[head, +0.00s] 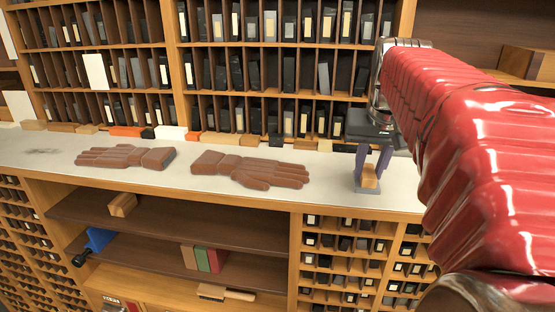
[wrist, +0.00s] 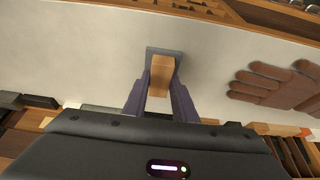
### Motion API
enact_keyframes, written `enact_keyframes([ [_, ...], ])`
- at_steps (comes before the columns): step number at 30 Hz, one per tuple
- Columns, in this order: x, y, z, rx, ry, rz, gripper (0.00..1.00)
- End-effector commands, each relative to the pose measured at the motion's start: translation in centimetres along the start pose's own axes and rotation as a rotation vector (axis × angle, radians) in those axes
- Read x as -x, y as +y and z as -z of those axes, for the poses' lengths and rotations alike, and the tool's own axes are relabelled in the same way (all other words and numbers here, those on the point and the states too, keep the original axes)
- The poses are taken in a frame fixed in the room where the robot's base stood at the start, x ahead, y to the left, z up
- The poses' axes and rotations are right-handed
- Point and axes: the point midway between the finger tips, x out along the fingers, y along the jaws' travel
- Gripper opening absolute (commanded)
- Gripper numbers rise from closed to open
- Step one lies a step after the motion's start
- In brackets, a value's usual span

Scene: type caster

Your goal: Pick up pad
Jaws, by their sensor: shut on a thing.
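The pad (head: 370,179) is a small tan wooden block on a flat grey base, at the right part of the pale counter near its front edge. It also shows in the wrist view (wrist: 161,70), upper middle, between the fingers. My gripper (head: 370,168) reaches down from above, with its purple fingers shut on the sides of the wooden block. In the wrist view, my gripper (wrist: 161,80) has one finger on each side of the block. The grey base sits at or very close to the counter top; I cannot tell whether it touches.
Two brown hand-shaped pieces (head: 126,157) (head: 252,168) lie on the counter (head: 328,177) left of my gripper. Small blocks line the counter's back, below racks of dark type pieces (head: 270,75). Open shelves (head: 180,232) lie below. Counter between the right hand piece and the pad is clear.

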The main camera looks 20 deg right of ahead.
Motion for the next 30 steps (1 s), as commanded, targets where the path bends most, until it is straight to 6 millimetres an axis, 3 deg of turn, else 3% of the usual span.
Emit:
enact_keyframes([
  [7,0.0,0.0,0.0,0.0,0.0,0.0,0.02],
  [17,0.3,0.0,0.2,0.0,0.001,0.0,0.01],
  [23,2.1,0.0,1.0,0.0,0.003,0.0,0.01],
  [30,5.6,0.0,2.4,-0.001,0.003,0.0,0.01],
])
